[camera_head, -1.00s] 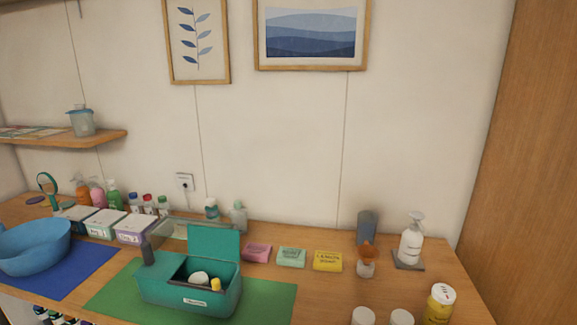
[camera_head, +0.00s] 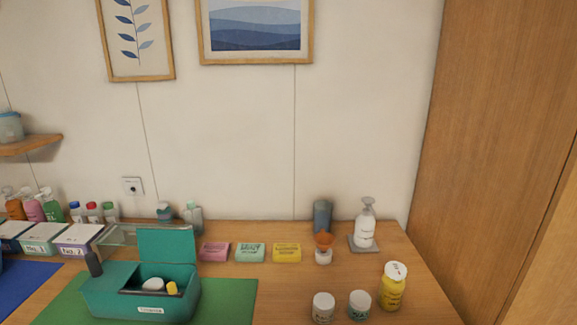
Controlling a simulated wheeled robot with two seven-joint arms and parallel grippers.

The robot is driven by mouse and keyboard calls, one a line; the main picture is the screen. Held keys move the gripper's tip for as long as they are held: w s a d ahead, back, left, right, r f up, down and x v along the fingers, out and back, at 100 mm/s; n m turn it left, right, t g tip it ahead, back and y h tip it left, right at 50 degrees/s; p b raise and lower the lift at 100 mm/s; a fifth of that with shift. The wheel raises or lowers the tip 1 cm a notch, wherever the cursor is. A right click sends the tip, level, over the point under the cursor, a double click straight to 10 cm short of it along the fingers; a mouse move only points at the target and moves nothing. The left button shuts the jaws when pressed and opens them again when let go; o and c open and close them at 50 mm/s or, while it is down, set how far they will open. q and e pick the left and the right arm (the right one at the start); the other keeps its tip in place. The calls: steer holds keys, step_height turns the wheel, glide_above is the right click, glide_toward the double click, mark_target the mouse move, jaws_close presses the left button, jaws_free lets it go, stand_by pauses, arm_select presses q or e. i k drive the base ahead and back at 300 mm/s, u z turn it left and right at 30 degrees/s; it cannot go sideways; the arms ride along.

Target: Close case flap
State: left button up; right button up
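The teal case (camera_head: 104,300) stands on a green mat (camera_head: 232,298) at the lower left of the head view. Its flap (camera_head: 168,254) is raised at the back, standing roughly upright. Inside the open compartment lie a white rounded item (camera_head: 152,284) and a small yellow item (camera_head: 172,289). A dark upright piece (camera_head: 93,264) stands at the case's left end; I cannot tell if it is part of the case. Neither of my grippers is in view.
Pink, mint and yellow soap boxes (camera_head: 287,252) stand behind and right of the case. A pump bottle (camera_head: 364,228), yellow jar (camera_head: 392,287) and two white-lidded jars (camera_head: 323,307) are on the right. Numbered boxes (camera_head: 80,238) stand at the left.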

mark_target(156, 245)
steer(key=z, duration=1.15)
steer(key=k, duration=0.75)
steer(key=u, duration=0.55)
